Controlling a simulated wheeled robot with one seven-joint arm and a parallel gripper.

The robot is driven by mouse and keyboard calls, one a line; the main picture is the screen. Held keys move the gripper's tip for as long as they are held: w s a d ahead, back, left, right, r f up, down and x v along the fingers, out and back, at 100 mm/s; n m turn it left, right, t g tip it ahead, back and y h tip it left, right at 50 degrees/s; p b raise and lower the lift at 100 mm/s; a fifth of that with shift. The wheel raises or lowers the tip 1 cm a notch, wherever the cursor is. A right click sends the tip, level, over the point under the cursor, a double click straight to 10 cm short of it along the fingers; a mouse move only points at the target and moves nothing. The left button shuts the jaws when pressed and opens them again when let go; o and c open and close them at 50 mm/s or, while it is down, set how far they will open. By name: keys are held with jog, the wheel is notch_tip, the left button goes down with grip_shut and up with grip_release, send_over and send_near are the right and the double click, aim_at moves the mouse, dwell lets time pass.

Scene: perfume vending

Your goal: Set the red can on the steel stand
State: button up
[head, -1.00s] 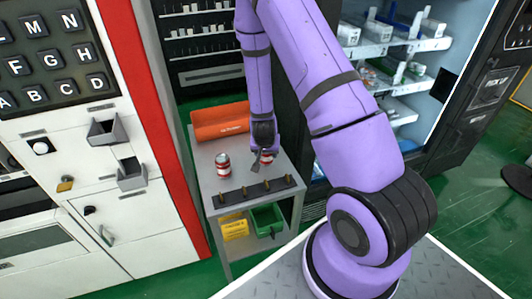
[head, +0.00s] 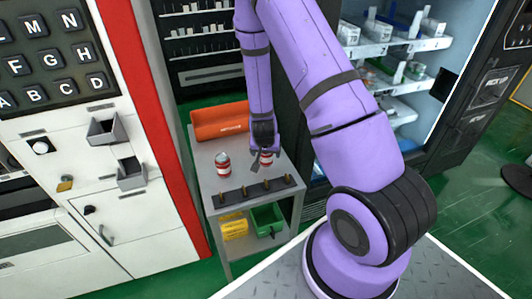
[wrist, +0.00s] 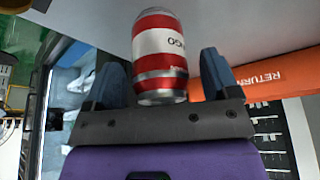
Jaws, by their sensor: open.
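A red and white can (head: 266,159) stands upright on the grey steel stand (head: 205,190), on its right side. My gripper (head: 261,153) is just over this can, pointing down. In the wrist view the can (wrist: 160,50) sits between my two fingers (wrist: 162,78), with gaps on both sides, so the fingers are open around its upper end. A second red and white can (head: 223,165) stands upright on the stand to the left, apart from my gripper.
An orange bin (head: 220,122) lies along the stand's back edge; it also shows in the wrist view (wrist: 270,77). Yellow (head: 234,228) and green (head: 268,219) bins sit below. A lit cabinet stands right.

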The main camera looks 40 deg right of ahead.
jog(key=s+a+r+n+y, duration=0.1)
jog(key=s+a+r, duration=0.25)
jog(key=r, duration=0.75)
jog(key=s+a+r+n+t+y, duration=0.15)
jog(key=a+r, duration=0.25)
jog(key=r, duration=0.6)
jog(key=s+a+r+n+y, duration=0.2)
jog(key=s+a+r, duration=0.15)
jog(key=r, duration=0.75)
jog(key=s+r+n, duration=0.2)
jog(key=s+r, duration=0.4)
jog(key=s, duration=0.2)
jog(key=s+a+r+n+h, duration=0.1)
jog(key=s+r+n, duration=0.1)
jog(key=s+r, duration=0.4)
jog(key=s, duration=0.3)
jog(key=shift+a+r, duration=0.25)
jog(key=shift+r, duration=0.1)
